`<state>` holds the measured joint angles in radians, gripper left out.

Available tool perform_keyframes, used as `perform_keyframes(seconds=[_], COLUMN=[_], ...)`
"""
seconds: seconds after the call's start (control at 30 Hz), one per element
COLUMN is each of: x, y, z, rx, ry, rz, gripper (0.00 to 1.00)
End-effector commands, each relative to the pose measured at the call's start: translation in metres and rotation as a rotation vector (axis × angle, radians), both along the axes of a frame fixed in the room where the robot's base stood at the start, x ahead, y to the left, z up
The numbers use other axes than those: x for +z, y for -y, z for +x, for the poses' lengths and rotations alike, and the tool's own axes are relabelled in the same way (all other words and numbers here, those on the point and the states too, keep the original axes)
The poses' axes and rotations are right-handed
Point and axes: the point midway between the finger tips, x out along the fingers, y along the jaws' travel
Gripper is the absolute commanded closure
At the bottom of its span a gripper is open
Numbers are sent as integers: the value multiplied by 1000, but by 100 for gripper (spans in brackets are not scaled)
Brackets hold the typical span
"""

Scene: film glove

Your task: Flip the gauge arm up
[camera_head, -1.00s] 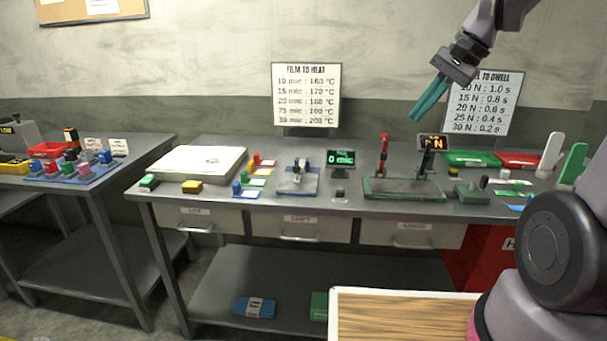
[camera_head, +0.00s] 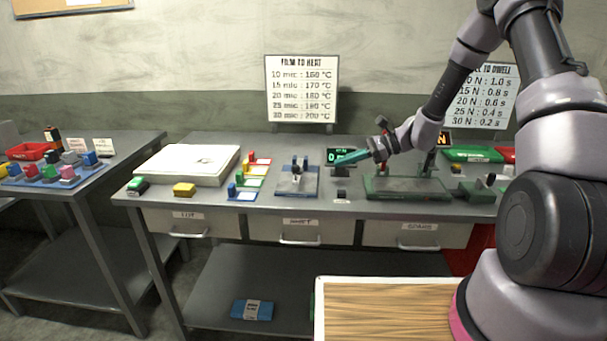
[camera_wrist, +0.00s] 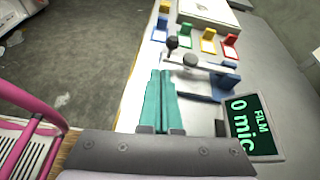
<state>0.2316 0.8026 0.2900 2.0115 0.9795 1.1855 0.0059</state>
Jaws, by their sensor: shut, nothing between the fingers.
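The film gauge (camera_head: 298,181) is a small blue-based device on the long grey table, with a pale arm and dark knobs. In the wrist view its pale gauge arm (camera_wrist: 212,66) runs across from blue posts on the right, with a dark knob (camera_wrist: 172,43) near its left end. The arm appears lowered over the base. My gripper (camera_head: 337,159) is shut and empty, its teal fingers pointing left just right of the gauge. In the wrist view the shut fingers (camera_wrist: 161,76) end close to the arm; I cannot tell whether they touch. The fingers hide part of the base.
The film display (camera_wrist: 252,128) reads 0 mic and stands close to my gripper. Coloured blocks and cards (camera_head: 250,177) lie left of the gauge, beside a white slab (camera_head: 170,178). A green-based lever device (camera_head: 405,198) stands to the right, under my arm.

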Motion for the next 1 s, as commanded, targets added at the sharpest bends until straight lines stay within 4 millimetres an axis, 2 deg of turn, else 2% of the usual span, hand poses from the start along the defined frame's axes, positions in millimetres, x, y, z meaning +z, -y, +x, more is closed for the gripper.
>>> perform_keyframes(seconds=[0.03, 0.2, 0.67, 0.77, 1.0], x=[-10, -25, -29, -32, -46], y=[-2, -6, -9, -18, -59], z=[3, 10, 11, 10, 11], rx=[-21, -62, -71, -69, -68], ry=[-29, -77, -85, -85, -85], rz=[23, 66, 73, 72, 73], gripper=[100, 100, 100, 100, 100])
